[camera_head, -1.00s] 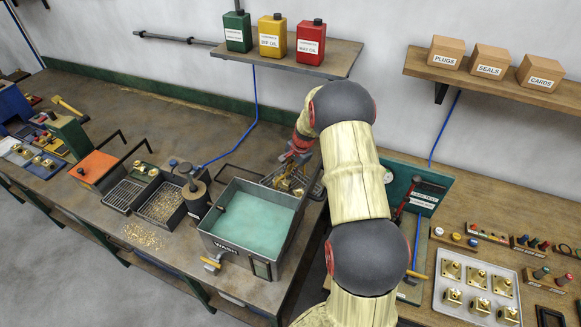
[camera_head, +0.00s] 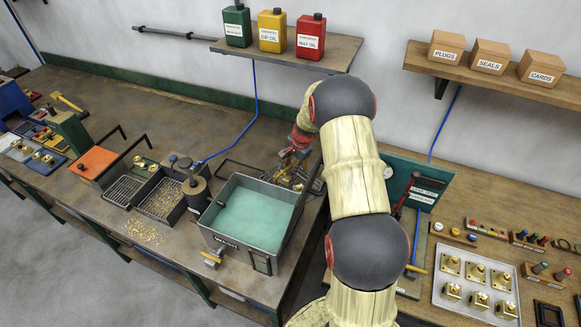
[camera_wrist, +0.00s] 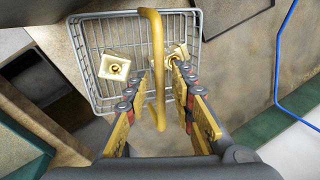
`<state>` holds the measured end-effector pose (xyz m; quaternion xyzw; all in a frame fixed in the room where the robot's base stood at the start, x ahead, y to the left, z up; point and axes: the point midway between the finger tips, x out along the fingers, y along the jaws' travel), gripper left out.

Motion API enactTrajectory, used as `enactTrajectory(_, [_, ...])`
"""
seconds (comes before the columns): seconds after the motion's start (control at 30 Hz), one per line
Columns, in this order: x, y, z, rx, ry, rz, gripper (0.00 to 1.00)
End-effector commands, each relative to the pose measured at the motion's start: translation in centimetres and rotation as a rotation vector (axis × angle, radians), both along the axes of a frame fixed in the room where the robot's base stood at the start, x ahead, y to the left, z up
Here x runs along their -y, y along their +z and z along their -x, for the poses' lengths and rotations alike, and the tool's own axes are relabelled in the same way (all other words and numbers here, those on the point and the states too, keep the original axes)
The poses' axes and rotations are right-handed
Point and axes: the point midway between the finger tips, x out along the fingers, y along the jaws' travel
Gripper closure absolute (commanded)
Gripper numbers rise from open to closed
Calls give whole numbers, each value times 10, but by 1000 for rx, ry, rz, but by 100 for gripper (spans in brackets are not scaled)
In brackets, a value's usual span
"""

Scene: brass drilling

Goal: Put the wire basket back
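The wire basket (camera_wrist: 84,65) is a grey mesh tray with a tall yellow handle (camera_wrist: 153,40), seen in the wrist view. Brass parts lie in it, one at the left and one at the right, partly hidden by my gripper. My gripper (camera_wrist: 156,88) is over the basket with a finger on each side of the handle; gaps show between the fingers and the handle.
The wash tank (camera_head: 214,238) with green liquid stands in front of the basket. A chip tray (camera_head: 160,200) and a dark cylinder stand to its left. A green test panel (camera_head: 420,175) stands to the right of my arm. A shelf with cans (camera_head: 270,32) hangs behind. A blue hose (camera_wrist: 283,60) runs nearby.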

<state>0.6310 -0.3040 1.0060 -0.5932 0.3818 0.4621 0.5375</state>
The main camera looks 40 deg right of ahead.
Motion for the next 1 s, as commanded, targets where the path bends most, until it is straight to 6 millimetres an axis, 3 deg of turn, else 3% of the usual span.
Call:
enactTrajectory(0.17, [2,23,5,3,0,3,75])
enactTrajectory(0.5, [5,87,25,3,-1,2,75])
enactTrajectory(0.77, [5,114,33,2,1,2,75])
enactTrajectory(0.87, [-5,128,34,7,31,13,75])
enactTrajectory(1.0, [-46,175,42,28,162,63,75])
